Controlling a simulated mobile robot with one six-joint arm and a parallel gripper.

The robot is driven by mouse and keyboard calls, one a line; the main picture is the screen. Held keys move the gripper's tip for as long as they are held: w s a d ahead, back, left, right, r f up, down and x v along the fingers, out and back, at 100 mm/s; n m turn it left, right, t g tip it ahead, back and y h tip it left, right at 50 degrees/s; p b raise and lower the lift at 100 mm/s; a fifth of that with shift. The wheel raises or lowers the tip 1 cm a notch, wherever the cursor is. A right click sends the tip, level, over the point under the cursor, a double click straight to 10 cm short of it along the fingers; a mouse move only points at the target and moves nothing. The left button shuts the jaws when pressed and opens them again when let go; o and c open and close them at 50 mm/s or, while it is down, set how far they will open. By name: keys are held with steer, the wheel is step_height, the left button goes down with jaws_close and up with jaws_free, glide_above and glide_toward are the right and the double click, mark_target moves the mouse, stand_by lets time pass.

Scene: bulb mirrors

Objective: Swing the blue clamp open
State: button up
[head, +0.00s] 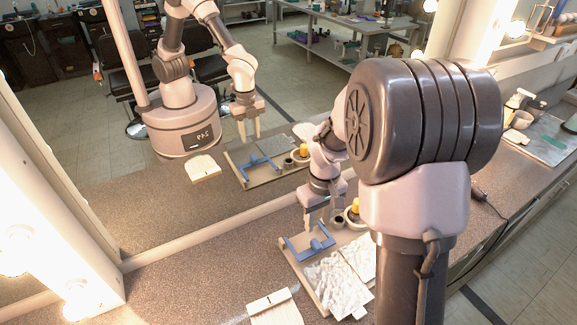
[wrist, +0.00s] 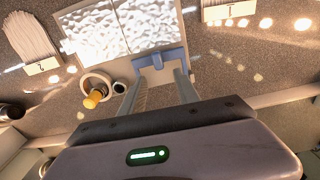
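The blue clamp (head: 308,243) lies across the near-mirror end of a pale board (head: 287,262) on the counter. In the wrist view the clamp (wrist: 161,60) shows as a blue bar with a tab, along the edge of the white textured sheets (wrist: 120,28). My gripper (head: 318,226) points down over the clamp. In the wrist view my gripper (wrist: 160,75) has its two fingers apart, with the tab of the clamp between or just beyond the tips. I cannot tell whether either finger touches it. The clamp looks closed along the sheet edge.
A round dish with a yellow-orange object (wrist: 94,98) and a small dark cup (wrist: 119,88) stand beside the clamp. White brush-like pieces with wooden strips (wrist: 42,66) lie to both sides. The mirror (head: 75,215) rises close behind and reflects my arm and the board.

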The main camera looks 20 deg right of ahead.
mark_target(317, 243)
steer(key=shift+w+d+f, duration=0.1)
steer(key=shift+d+f, duration=0.2)
steer(key=shift+f, duration=0.35)
step_height(317, 243, down, 9)
steer(key=b, duration=0.7)
steer(key=shift+r, duration=0.1)
jaws_close()
steer(key=shift+r, duration=0.1)
